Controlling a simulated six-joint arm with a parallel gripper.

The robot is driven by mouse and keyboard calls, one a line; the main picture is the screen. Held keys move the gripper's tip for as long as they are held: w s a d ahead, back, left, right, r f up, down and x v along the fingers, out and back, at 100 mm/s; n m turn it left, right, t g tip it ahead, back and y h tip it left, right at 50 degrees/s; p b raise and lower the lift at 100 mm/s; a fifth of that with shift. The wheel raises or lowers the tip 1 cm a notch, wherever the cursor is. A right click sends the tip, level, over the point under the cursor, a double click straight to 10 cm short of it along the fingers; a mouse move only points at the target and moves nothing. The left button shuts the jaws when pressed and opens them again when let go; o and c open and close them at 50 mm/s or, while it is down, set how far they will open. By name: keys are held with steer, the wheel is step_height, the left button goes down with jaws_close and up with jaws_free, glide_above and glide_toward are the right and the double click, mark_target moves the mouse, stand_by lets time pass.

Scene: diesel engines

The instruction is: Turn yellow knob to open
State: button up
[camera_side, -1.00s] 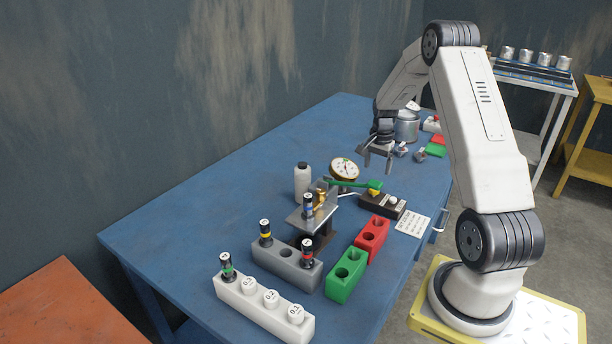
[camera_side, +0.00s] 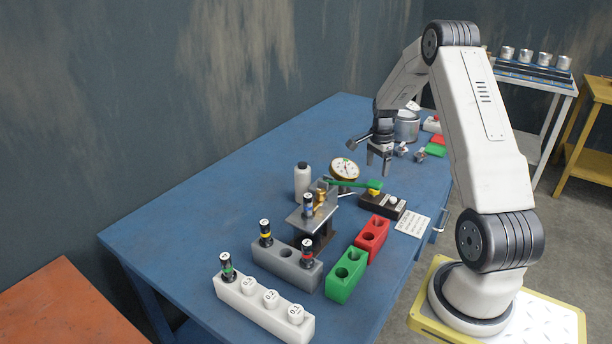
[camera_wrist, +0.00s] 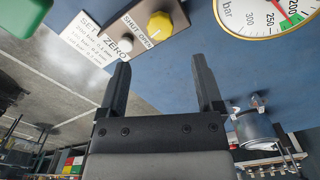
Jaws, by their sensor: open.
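The yellow knob (camera_wrist: 159,25) sits on a dark box (camera_wrist: 132,38) marked "SHUT" and "OPEN" in the wrist view. In the side view the box (camera_side: 383,208) stands on the blue table, with a bit of yellow visible below the green lever's end; whether that is the knob I cannot tell. My gripper (camera_side: 378,166) is open and empty above the table, behind the box and apart from it. In the wrist view its fingers (camera_wrist: 161,68) point toward the knob without touching it.
A pressure gauge (camera_side: 344,169) is close by on the left. A label card (camera_side: 412,223), a red block (camera_side: 371,238) and a metal pot (camera_side: 406,126) are nearby. The table's left side is mostly clear.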

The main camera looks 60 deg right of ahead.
steer(key=shift+f, duration=3.9)
jaws_close()
